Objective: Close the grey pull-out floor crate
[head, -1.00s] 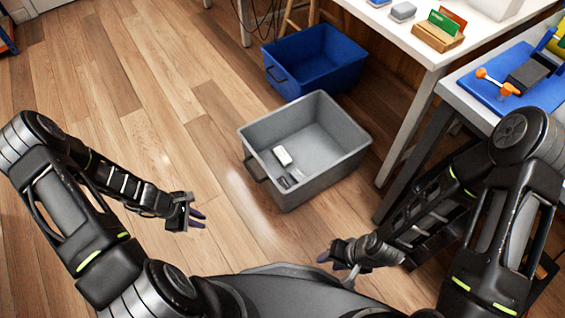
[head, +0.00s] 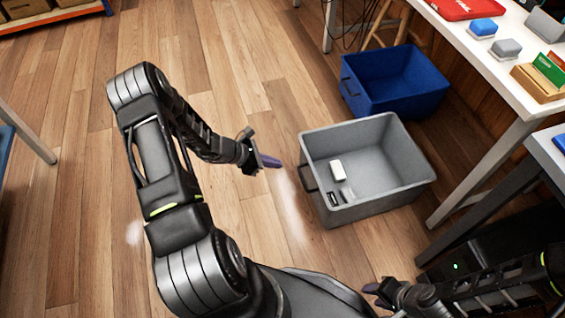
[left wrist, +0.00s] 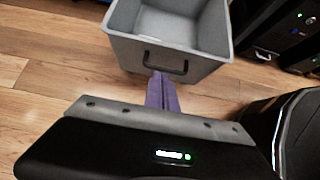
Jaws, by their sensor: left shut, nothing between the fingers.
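The grey crate (head: 392,198) stands on the floor right of centre in the head view, open at the top. A white item (head: 337,170) and small dark items (head: 341,197) lie in it. Its dark handle is on the left side, and shows in the left wrist view (left wrist: 166,64). My left gripper (head: 275,162) is shut and empty, its purple fingers pointing at the handle side with a gap of floor between in the head view. My right gripper (head: 374,289) is low near my base; whether its fingers are apart is too small to tell.
A blue crate (head: 395,101) stands behind the grey one. A white table (head: 490,62) and its leg are to the right, with a grey-edged table (head: 540,150) nearer. The wooden floor to the left is clear. A shelf is at the far left.

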